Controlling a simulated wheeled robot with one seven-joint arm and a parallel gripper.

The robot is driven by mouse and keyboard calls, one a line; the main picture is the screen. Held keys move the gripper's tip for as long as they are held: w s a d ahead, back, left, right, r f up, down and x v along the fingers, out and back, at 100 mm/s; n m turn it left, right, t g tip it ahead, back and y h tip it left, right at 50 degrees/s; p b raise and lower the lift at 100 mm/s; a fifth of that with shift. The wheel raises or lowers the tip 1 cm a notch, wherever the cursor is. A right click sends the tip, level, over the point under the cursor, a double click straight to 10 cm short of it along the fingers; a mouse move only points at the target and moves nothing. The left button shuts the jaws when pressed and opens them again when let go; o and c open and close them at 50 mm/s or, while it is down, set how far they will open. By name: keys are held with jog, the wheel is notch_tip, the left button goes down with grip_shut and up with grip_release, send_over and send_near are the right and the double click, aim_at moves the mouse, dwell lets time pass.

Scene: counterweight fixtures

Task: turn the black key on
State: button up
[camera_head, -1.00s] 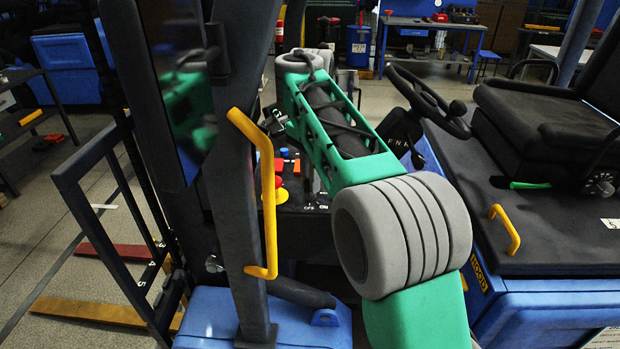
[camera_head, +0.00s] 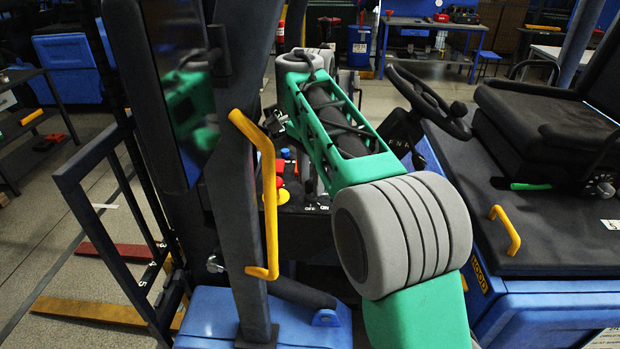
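A dark control panel (camera_head: 296,222) stands in the middle of the view, behind the yellow grab handle. "OFF" and "ON" labels show on its top. A dark upright piece (camera_head: 308,178) stands just above these labels; it may be the black key, but it is too small and dark to tell which way it is turned. My green and grey arm reaches over from the lower right. My gripper (camera_head: 274,123) shows as a small dark shape left of the green link, above the panel's far side. Its fingers are too small and hidden to read.
Red and yellow buttons (camera_head: 281,192) and blue and orange parts sit on the panel's left. The yellow handle (camera_head: 267,195) on a dark post stands in front. A steering wheel (camera_head: 428,100) and a black seat (camera_head: 545,125) are at right.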

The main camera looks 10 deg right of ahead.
jog(key=r+p, duration=0.6)
jog(key=r, duration=0.1)
jog(key=shift+d+r, duration=0.1)
jog(key=shift+d, duration=0.1)
jog(key=shift+w+r+p, duration=0.1)
jog(key=shift+r+p, duration=0.2)
jog(key=shift+r, duration=0.05)
